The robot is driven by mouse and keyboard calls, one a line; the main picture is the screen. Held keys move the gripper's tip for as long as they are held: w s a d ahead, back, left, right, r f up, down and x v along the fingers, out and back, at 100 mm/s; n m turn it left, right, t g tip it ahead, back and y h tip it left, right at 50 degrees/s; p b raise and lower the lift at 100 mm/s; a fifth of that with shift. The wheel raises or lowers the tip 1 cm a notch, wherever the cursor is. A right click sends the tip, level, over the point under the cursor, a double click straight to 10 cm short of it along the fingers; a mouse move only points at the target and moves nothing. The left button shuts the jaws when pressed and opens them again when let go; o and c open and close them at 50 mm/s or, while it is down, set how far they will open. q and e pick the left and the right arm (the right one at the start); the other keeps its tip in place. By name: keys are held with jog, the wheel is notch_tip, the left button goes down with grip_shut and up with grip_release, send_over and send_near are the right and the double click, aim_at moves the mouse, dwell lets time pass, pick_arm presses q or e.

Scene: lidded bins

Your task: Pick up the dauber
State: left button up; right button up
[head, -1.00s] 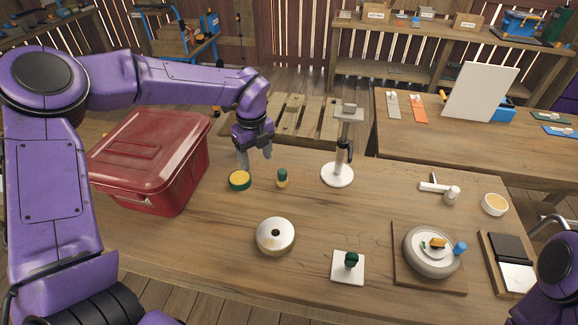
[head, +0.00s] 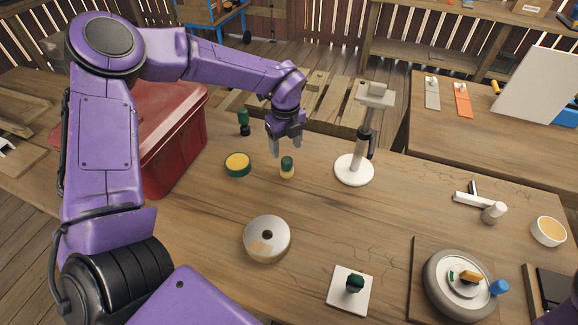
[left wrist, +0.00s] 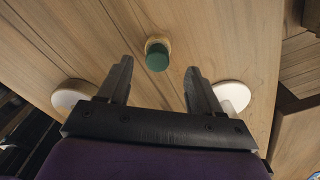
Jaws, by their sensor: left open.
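The dauber, seemingly the small upright piece with a dark green top and a pale yellow-tan lower part (head: 287,168), stands on the wooden table. In the left wrist view the dauber (left wrist: 158,55) shows just beyond the fingertips, centred between them. My left gripper (head: 286,151) is open and empty, pointing down close behind and above the dauber. Its two dark fingers also show apart in the left wrist view (left wrist: 159,70). Contact with the dauber is not visible. My right gripper is out of view.
A round green-and-yellow tin (head: 237,164) is left of the dauber, and a dark green-handled piece (head: 243,122) is behind it. A white-based stand (head: 354,171) rises to the right. A metallic disc (head: 267,240) lies in front. The red bin (head: 176,140) is partly behind my arm.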

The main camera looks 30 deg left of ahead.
aim_at(287, 159)
pick_arm(q)
jog(key=f, duration=0.2)
jog(key=f+p, duration=0.1)
jog(key=f, duration=0.1)
jog(key=f+p, duration=0.1)
jog(key=f, duration=0.1)
jog(key=shift+s+d, duration=0.25)
jog(key=shift+s, duration=0.05)
jog(key=shift+w+f, duration=0.1)
jog(key=shift+f, duration=0.2)
grip_shut()
